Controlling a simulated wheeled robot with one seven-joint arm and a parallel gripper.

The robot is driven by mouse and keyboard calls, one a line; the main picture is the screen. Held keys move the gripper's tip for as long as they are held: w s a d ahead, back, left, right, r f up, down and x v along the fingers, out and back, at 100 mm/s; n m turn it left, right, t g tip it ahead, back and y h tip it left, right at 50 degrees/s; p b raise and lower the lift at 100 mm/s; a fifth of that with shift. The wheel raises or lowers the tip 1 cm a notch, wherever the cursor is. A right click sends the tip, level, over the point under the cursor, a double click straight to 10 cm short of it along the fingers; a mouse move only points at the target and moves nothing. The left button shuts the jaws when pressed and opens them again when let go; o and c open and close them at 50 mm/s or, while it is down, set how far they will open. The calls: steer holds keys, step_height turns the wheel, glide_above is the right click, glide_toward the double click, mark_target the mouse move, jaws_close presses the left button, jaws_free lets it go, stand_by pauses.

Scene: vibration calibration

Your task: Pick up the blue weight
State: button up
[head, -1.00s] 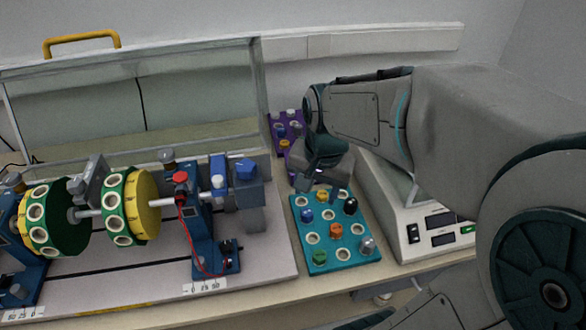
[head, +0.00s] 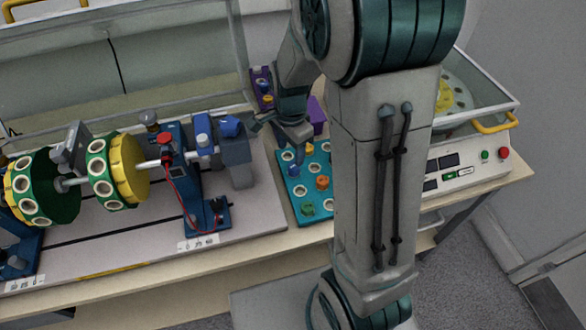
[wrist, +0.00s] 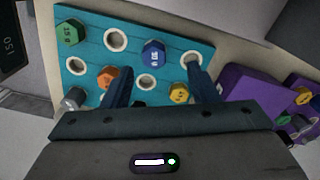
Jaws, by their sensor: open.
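The blue weight (wrist: 153,53) is a hexagonal piece with white marking, standing in the teal tray (wrist: 185,45). In the wrist view it shows ahead of and between the two fingers of my gripper (wrist: 160,85), which is open and empty. The fingers appear apart from it. In the head view the blue weight (head: 294,170) shows just below my gripper (head: 285,138), over the back left of the teal tray (head: 290,196). Green (wrist: 70,33), orange (wrist: 107,77), yellow (wrist: 179,93) and grey (wrist: 73,98) weights also stand in the tray.
A control box (head: 465,165) with a clear-walled top is at right. My arm hides the teal tray's right part.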

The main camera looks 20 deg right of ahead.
mark_target(293, 166)
steer(key=shift+s+d+f, duration=0.15)
steer(key=shift+s+f, duration=0.05)
steer(key=shift+f, duration=1.2)
steer(key=shift+s+d+f, duration=0.1)
steer(key=shift+s+f, duration=0.05)
steer(key=shift+f, duration=1.2)
steer(key=c, duration=1)
